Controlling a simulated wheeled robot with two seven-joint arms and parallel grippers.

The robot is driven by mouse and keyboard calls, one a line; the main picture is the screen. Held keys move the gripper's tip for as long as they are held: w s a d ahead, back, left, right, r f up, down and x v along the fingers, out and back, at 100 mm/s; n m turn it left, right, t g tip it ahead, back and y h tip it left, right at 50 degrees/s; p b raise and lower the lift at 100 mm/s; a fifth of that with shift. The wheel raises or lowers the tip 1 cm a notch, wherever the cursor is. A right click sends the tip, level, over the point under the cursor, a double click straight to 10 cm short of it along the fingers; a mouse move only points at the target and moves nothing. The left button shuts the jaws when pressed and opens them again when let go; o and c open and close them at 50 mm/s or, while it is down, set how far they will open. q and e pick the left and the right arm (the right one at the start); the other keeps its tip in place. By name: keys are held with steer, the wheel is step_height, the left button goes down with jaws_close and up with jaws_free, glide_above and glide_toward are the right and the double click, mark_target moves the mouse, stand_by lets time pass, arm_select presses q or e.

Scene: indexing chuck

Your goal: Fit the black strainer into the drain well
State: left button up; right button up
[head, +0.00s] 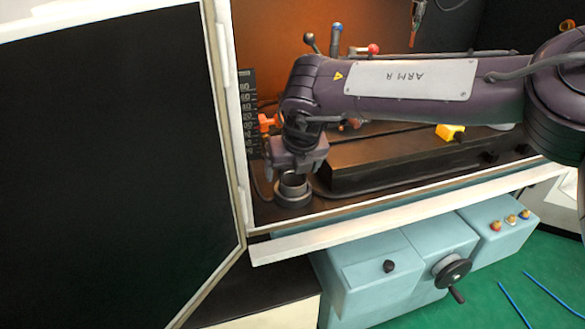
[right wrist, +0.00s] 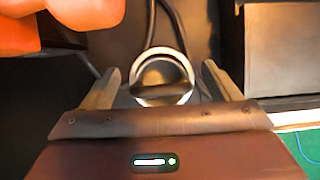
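The drain well (head: 293,199), a short grey round fitting with a dark base, stands on the cabinet floor near the front left corner. In the right wrist view its pale round rim (right wrist: 141,94) lies between my fingers. A dark shape with a bar-like edge (right wrist: 162,90) shows inside the rim; it may be the black strainer, but I cannot tell for sure how it sits. My right gripper (head: 296,172) points down just above the well. Its two fingers (right wrist: 160,76) are wide apart, one on each side of the rim, with no clear contact. My left gripper is out of view.
An orange part (head: 267,122) is behind my right wrist. A long dark block (head: 400,167) lies to the right of the well. The cabinet's front sill (head: 350,222) and open door (head: 110,150) bound the space. A yellow part (head: 450,132) is farther right.

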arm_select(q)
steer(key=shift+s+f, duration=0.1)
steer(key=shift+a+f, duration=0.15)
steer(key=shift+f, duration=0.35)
arm_select(e)
steer(key=v, duration=0.7)
steer(key=shift+r, duration=0.4)
steer(key=shift+s+d, duration=0.1)
steer(key=shift+s, duration=0.05)
